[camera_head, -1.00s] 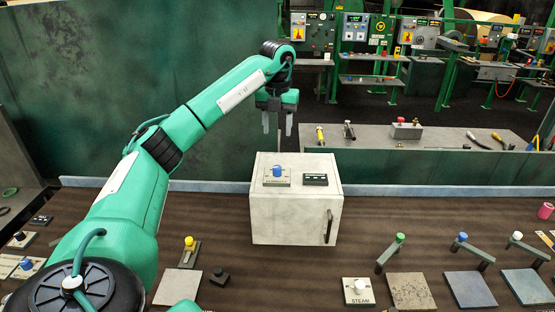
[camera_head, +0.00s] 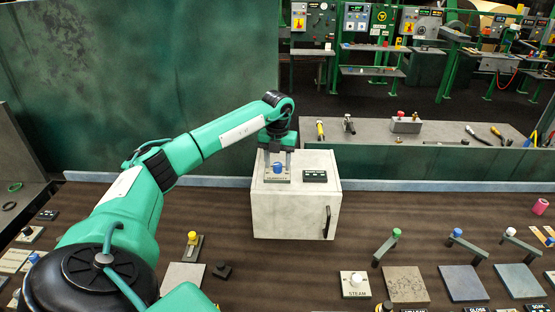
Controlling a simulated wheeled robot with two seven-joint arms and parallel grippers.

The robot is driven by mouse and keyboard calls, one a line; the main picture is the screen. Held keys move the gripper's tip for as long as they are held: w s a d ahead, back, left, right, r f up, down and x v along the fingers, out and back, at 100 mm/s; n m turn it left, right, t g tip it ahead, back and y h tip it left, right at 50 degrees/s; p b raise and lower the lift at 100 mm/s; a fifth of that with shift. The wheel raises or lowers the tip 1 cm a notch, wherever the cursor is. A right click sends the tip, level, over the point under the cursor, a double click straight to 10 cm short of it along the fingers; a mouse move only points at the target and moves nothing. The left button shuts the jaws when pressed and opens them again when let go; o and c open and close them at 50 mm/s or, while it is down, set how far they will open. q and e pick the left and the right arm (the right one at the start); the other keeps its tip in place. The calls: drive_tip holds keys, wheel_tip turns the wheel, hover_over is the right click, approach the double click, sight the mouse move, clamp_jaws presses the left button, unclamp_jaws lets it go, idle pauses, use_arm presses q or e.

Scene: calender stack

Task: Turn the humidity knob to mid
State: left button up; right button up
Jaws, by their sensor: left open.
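The humidity knob (camera_head: 278,168) is blue and stands on a small labelled plate (camera_head: 279,180) on top of a pale grey box (camera_head: 288,213). The label is too small to read with certainty. My left gripper (camera_head: 278,160) points down over the knob, with one finger on each side of it. The fingers are open. I cannot tell whether they touch the knob. A small dark display (camera_head: 315,176) sits on the box to the right of the knob. My right gripper is not in view.
The box has a dark handle (camera_head: 327,222) on its front. A white knob on a STEAM plate (camera_head: 355,285) and several levers with coloured tops stand at the right. A yellow-topped control (camera_head: 193,245) is left of the box. A low grey bench (camera_head: 375,155) lies behind.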

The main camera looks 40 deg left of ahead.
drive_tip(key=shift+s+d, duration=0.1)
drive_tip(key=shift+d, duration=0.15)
use_arm(q)
drive_tip(key=c, duration=1)
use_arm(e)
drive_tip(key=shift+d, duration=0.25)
